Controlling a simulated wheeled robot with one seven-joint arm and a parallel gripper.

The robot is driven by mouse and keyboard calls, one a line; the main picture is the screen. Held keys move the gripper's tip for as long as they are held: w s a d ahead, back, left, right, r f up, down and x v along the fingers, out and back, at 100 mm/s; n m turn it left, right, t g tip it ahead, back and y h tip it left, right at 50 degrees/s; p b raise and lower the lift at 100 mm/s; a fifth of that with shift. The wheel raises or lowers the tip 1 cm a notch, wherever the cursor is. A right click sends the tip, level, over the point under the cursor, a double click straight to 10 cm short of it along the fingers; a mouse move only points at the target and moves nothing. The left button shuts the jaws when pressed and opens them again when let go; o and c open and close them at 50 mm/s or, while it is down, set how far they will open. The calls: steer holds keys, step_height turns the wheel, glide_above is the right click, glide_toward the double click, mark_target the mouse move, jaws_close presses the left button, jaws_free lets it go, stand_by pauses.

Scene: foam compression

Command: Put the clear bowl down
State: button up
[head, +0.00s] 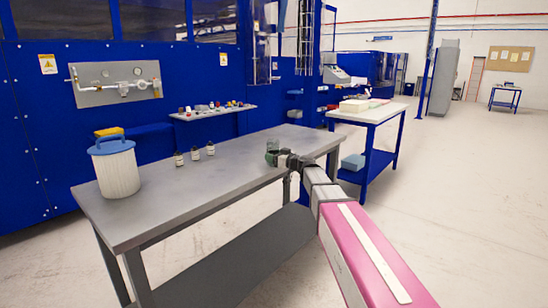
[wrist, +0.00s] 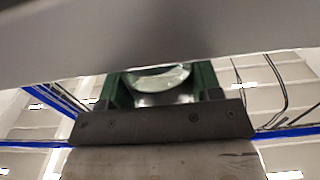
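The clear bowl (wrist: 158,82) shows in the wrist view as a curved, glassy shape between the green fingers of my gripper (wrist: 160,76). One finger stands on each side of it, and the gripper appears shut on it. In the head view my gripper (head: 272,154) is at the right part of the grey metal table (head: 225,168), at or just above the top. The bowl is too small there to make out clearly. Whether its base touches the table cannot be told.
A ribbed white canister with a blue lid (head: 115,168) stands at the table's left end. Several small dark bottles (head: 195,153) stand near its back edge. The tabletop between them and my gripper is clear. A blue-framed table (head: 368,112) with boxes stands behind on the right.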

steer(key=o, duration=0.4)
steer(key=shift+r, duration=0.1)
steer(key=v, duration=1.2)
steer(key=shift+s, duration=0.1)
